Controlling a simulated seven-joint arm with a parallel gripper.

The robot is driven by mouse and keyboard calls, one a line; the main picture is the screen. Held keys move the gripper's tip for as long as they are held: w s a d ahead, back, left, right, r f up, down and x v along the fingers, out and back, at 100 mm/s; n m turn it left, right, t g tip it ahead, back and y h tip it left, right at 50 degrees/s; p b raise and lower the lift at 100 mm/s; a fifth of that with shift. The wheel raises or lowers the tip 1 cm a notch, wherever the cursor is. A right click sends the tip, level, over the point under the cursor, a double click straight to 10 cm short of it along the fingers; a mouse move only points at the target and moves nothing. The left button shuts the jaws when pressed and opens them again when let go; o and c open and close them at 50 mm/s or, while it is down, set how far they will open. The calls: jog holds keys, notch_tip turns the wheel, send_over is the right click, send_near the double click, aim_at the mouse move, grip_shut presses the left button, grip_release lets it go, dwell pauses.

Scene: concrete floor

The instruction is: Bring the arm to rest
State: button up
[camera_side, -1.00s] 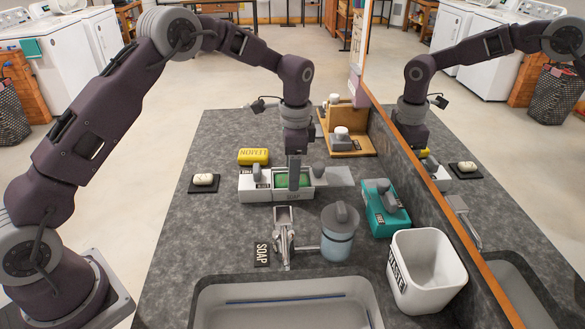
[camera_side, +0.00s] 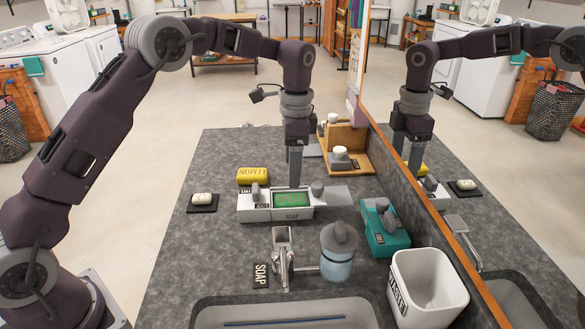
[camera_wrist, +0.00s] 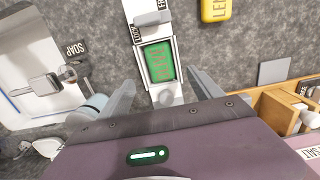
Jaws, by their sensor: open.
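My gripper (camera_side: 294,162) points down above the white soap box (camera_side: 246,206) in the side view. In the wrist view my gripper (camera_wrist: 161,80) has its two fingers spread wide apart, with nothing between them. A green block with lettering (camera_side: 287,200) sits in the box's compartment. The green block (camera_wrist: 158,62) also shows in the wrist view, below and between the fingers. The fingers look clear of the box.
A yellow bar (camera_side: 252,175) lies behind the box. A teal box (camera_side: 386,240) and a lidded blue jar (camera_side: 338,262) stand in front. A mirror wall (camera_side: 455,235) closes the right side. The white bin (camera_side: 427,285) stands by the sink (camera_side: 220,318).

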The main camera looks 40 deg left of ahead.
jog(key=s+r+n+t, duration=0.3)
jog(key=s+r+n, duration=0.2)
jog(key=s+r, duration=1.2)
jog(key=s+f+n+t, duration=0.1)
jog(key=s+f+n, duration=0.1)
jog(key=s, duration=0.7)
jog(key=s+f+n+t, duration=0.1)
jog(key=s+f+n, duration=0.1)
jog(key=s, duration=0.6)
jog(key=shift+s+d+f+t, duration=0.4)
jog(key=shift+d+f, duration=0.05)
